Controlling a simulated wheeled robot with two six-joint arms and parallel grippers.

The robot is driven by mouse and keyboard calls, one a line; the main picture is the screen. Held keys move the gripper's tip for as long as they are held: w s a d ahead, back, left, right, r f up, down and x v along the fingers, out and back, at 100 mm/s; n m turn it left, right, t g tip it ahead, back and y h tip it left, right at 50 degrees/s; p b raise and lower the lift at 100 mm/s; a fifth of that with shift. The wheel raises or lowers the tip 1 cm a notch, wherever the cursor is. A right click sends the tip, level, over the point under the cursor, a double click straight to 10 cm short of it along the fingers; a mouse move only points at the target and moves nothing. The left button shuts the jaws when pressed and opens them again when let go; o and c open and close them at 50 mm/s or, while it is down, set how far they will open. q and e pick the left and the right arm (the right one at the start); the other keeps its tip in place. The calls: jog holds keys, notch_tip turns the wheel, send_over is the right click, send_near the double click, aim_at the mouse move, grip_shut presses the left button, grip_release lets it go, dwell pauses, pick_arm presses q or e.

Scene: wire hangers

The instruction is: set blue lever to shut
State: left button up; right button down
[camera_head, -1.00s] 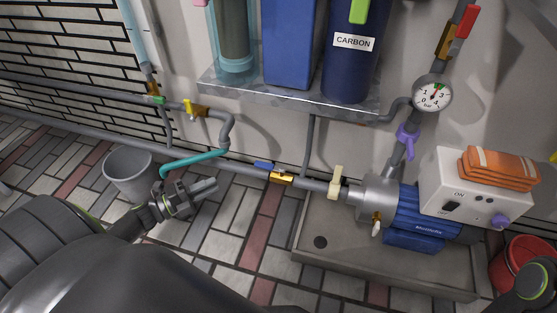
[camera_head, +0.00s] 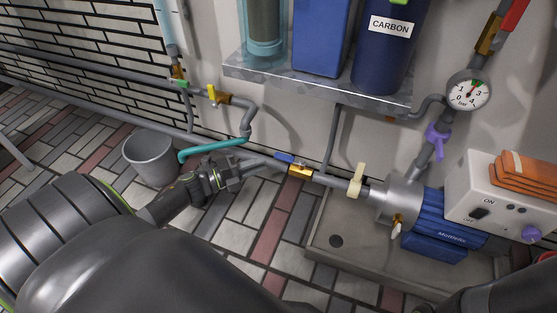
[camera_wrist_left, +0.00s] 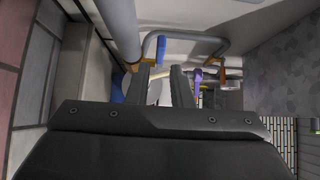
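The blue lever (camera_head: 284,157) sits on a brass valve (camera_head: 301,171) in the low grey pipe, and lies roughly along the pipe, pointing left from the valve. In the left wrist view the blue lever (camera_wrist_left: 161,47) shows just beyond the fingertips, roughly between them, with brass beside it. My left gripper (camera_head: 262,163) is just left of the lever in the head view; in the left wrist view its two fingers (camera_wrist_left: 162,74) stand apart with nothing between them. I cannot tell whether a fingertip touches the lever. My right gripper is not in view.
A teal spout (camera_head: 210,149) hangs over a grey bucket (camera_head: 150,160) behind my left gripper. A cream lever (camera_head: 357,180) and blue pump (camera_head: 440,222) are to the right. A metal shelf (camera_head: 318,88) with filter housings is above. Tiled floor is open in front.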

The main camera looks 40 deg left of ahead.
aim_at(279, 159)
pick_arm(q)
jog(key=b+x, duration=0.1)
jog(key=x, duration=0.6)
jog(key=shift+b, duration=0.4)
grip_shut()
